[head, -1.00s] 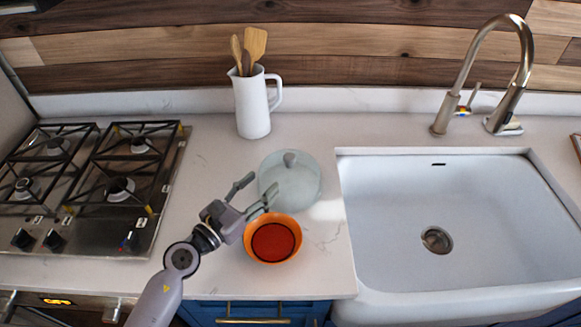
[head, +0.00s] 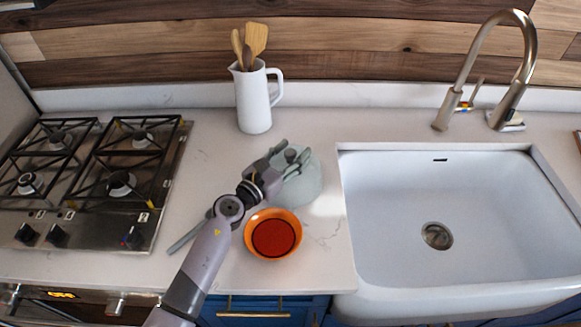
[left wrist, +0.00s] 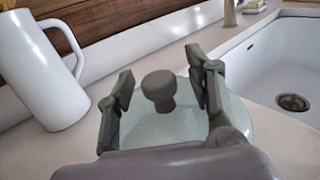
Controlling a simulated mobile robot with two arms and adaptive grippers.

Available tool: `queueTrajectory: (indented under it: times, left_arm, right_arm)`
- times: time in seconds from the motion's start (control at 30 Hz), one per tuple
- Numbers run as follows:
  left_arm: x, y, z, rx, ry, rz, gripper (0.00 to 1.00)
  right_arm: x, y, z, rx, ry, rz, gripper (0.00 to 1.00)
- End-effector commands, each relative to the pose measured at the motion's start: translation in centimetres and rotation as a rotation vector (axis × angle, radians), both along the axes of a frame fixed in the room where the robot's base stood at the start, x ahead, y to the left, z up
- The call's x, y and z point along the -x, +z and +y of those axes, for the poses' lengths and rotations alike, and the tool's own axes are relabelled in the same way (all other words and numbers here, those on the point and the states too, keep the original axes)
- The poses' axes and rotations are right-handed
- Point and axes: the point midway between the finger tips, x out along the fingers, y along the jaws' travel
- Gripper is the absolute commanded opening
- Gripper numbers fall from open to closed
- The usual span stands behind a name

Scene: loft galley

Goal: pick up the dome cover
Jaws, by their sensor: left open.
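The dome cover (head: 308,190) is a pale, see-through green dome with a grey knob (head: 291,154) on top, standing on the counter left of the sink. My left gripper (head: 286,158) is open, with its fingers near the knob, and its arm hides part of the dome. In the left wrist view the knob (left wrist: 159,88) shows between the two open fingers, a little beyond them, with no contact visible. The dome (left wrist: 238,118) lies below the fingers there. My right gripper is not in view.
An orange bowl (head: 273,214) with a red inside stands just in front of the dome. A white pitcher (head: 253,100) with wooden utensils stands behind it. The sink (head: 400,185) is on the right and the gas hob (head: 150,190) on the left.

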Motion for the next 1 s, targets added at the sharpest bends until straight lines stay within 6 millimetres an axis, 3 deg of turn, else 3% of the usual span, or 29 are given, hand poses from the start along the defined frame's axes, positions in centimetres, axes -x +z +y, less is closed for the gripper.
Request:
queueTrajectory:
  times: [0.13,0.87,1.0]
  left_arm:
    - [0.03,-0.01,0.03,0.0,0.0,0.0,0.48]
    - [0.04,0.05,0.07,0.001,0.001,-0.001,0.0]
    - [0.04,0.06,0.07,0.001,0.001,-0.001,0.0]
  right_arm:
    - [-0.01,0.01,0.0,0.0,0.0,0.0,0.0]
    - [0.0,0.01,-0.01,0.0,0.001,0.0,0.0]
    - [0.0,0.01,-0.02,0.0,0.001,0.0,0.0]
